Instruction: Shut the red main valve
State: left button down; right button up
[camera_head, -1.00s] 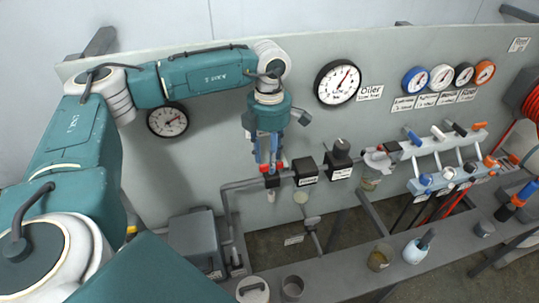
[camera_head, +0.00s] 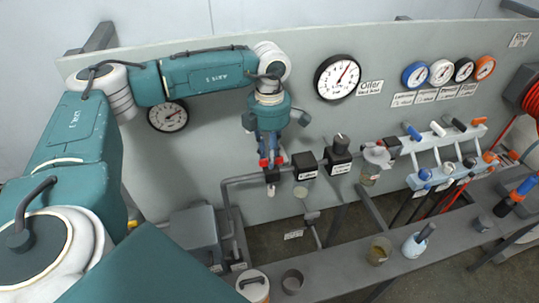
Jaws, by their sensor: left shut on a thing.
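The red main valve (camera_head: 264,163) sits on the grey pipe low on the panel, left of the middle. Only red bits of its handle show, at and between the fingertips. My left gripper (camera_head: 270,160) points straight down over the valve and is shut on its red handle. The fingers and the wrist hide much of the handle, so its exact angle is hard to tell. My right gripper is out of view.
Black pipe fittings (camera_head: 304,166) stand close right of the valve. A large gauge (camera_head: 337,77) hangs above right. A manifold with coloured levers (camera_head: 441,158) is at the right. Cups (camera_head: 379,252) stand on the grey bench below.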

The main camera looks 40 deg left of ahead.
pick_arm(q)
jog(key=shift+w+m+b, duration=0.15)
jog(key=shift+m+b, duration=0.3)
jog(key=shift+m, duration=0.05)
jog(key=shift+f+m+b, duration=0.1)
jog(key=shift+m+b, duration=0.8)
jog(key=shift+m, duration=0.3)
jog(key=m+b, duration=0.2)
jog(key=m, duration=0.1)
jog(key=shift+w+d+m, duration=0.1)
jog(key=shift+w+m, duration=0.05)
jog(key=shift+m, duration=0.15)
jog(key=shift+r+m+b, duration=0.25)
jog(key=shift+m+b, duration=0.2)
jog(key=shift+m, duration=0.25)
jog(key=shift+w, duration=0.1)
jog(key=c, duration=1.8)
grip_release()
jog(key=shift+r, duration=0.1)
jog(key=shift+o, duration=0.8)
